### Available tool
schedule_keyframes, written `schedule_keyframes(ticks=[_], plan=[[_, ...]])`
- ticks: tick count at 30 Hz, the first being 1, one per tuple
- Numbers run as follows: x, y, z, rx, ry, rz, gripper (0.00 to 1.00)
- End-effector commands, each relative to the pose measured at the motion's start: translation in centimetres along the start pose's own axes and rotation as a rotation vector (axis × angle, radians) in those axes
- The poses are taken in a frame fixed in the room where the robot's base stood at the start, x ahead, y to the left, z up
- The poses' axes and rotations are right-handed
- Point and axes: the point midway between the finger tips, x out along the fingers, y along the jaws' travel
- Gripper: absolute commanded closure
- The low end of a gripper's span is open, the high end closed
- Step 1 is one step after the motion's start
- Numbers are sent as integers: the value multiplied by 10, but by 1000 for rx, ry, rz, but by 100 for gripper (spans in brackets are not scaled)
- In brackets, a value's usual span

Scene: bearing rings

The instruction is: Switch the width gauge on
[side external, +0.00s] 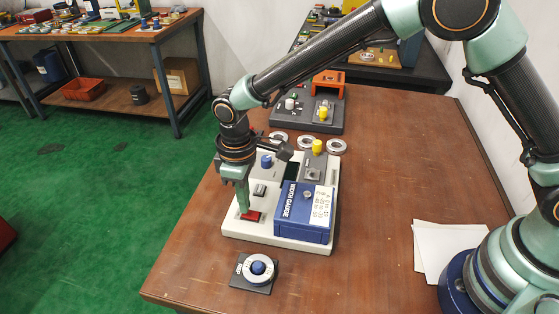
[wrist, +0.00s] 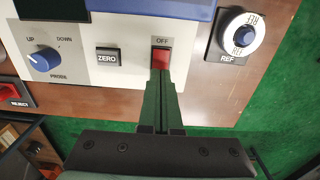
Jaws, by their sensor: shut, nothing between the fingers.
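The width gauge (side external: 233,231) is a pale unit with a blue box on the wooden table; its panel also shows in the wrist view (wrist: 112,80). A red rocker switch (wrist: 161,60) sits under the label "OFF" on that panel, and it shows in the side view (side external: 251,215). My gripper (wrist: 160,76) is shut and empty, with its fingertips at the near edge of the red switch; I cannot tell whether they touch it. In the side view my gripper (side external: 243,210) points down beside the switch. The fingers hide the switch's near edge.
A ZERO button (wrist: 107,58) and a blue PROBE knob (wrist: 44,60) sit left of the switch. A REF ring on a dark block (side external: 258,270) stands near the table's front. Several rings (side external: 305,143) lie behind the gauge. White paper (side external: 440,248) lies right.

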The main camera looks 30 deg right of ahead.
Motion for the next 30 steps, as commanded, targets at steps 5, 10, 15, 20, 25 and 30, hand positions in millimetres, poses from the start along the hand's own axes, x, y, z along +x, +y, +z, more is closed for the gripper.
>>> schedule_keyframes(ticks=[5, 10, 15, 20, 25, 30], plan=[[2, 0, 0, 0, 1, 0, 100], [5, 0, 0, 0, 1, 0, 100], [7, 0, 0, 0, 1, 0, 100], [9, 0, 0, 0, 0, 0, 100], [12, 0, 0, 0, -1, 0, 100], [13, 0, 0, 0, -1, 0, 100]])
